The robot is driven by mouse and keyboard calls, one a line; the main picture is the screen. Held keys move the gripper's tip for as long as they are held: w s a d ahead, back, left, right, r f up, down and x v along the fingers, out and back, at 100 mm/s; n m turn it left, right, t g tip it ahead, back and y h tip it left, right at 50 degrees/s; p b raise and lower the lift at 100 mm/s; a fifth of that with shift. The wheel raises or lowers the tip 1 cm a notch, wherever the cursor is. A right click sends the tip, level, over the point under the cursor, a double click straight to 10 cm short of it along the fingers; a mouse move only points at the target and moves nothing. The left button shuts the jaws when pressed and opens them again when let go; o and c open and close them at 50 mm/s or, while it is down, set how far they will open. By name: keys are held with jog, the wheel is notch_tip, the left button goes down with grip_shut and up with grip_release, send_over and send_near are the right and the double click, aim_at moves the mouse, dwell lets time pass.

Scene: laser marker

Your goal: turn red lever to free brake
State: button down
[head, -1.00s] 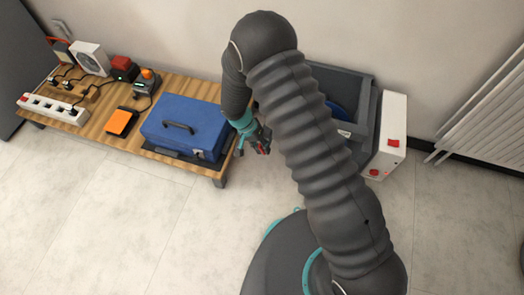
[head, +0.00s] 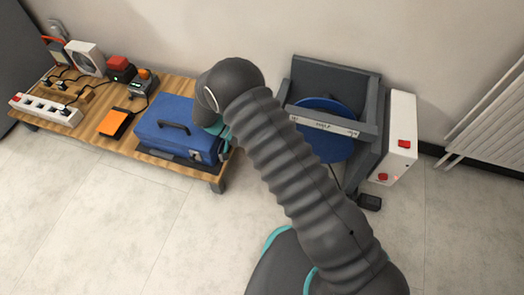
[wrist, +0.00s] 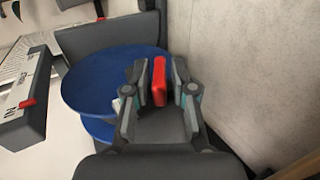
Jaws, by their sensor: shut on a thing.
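The red lever (wrist: 160,88) stands upright between the two fingers of my gripper (wrist: 159,72) in the wrist view. The fingers are shut on it from both sides. The blue disc (wrist: 105,78) is beside the lever, inside the dark grey frame (wrist: 75,42). In the head view the blue disc (head: 338,143) shows in the same grey frame (head: 370,95), with a pale labelled bar across the front. My gripper and the red lever are hidden behind my arm in the head view.
A white box (head: 401,115) with red switches is on the frame's right side, and a dark pedal (head: 370,202) is on the floor. A wooden bench (head: 160,108) at left holds a blue case (head: 176,138), a power strip (head: 45,108) and several tools.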

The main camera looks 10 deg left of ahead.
jog(key=shift+a, duration=0.1)
dwell(0.3)
jog(key=c, duration=1.2)
grip_release()
jog(key=s+v, duration=0.1)
jog(key=v, duration=1.1)
jog(key=shift+w, duration=0.45)
